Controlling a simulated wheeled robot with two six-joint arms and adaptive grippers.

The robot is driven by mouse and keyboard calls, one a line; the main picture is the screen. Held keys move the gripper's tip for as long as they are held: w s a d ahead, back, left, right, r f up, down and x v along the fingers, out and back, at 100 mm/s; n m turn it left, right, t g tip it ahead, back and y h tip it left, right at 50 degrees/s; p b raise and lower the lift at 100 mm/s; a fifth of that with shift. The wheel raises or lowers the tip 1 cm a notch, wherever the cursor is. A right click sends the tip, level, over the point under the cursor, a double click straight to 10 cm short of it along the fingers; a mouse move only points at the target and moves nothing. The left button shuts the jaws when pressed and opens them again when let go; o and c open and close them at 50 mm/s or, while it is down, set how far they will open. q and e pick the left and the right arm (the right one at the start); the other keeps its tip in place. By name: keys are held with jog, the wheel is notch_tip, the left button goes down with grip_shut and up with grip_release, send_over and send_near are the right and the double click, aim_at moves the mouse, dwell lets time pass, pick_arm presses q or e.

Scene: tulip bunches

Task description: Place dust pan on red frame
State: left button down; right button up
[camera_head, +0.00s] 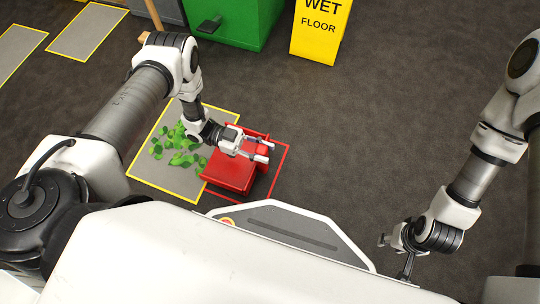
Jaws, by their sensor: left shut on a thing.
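A red dust pan (228,173) rests low over the dark floor, in or just above the red frame (283,161), a thin red outline on the floor. The pan covers much of the outline's left part. I cannot tell whether the pan touches the floor. My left gripper (269,152) is over the pan's back part and shut on it; the exact grip is hard to see. My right gripper (393,258) is at the lower right, far from the pan, and its fingers are too small to read.
A grey mat (150,172) with a yellow border and scattered green leaves (177,146) lies left of the pan. A green bin (235,22) and a yellow wet floor sign (318,34) stand at the back. The floor to the right is clear.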

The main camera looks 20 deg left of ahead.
pick_arm(q)
jog(key=shift+w+d+f, duration=0.1)
jog(key=shift+d+f, duration=0.05)
jog(key=shift+d, duration=0.35)
jog(key=shift+w+d+f, duration=0.1)
jog(key=shift+d, duration=0.35)
jog(key=shift+d+f+b, duration=0.15)
jog(key=shift+d+b, duration=0.2)
notch_tip(320, 180, down, 3)
jog(key=b, duration=0.2)
jog(key=shift+f+b, duration=0.1)
jog(key=shift+b, duration=0.2)
jog(key=c, duration=0.8)
grip_release()
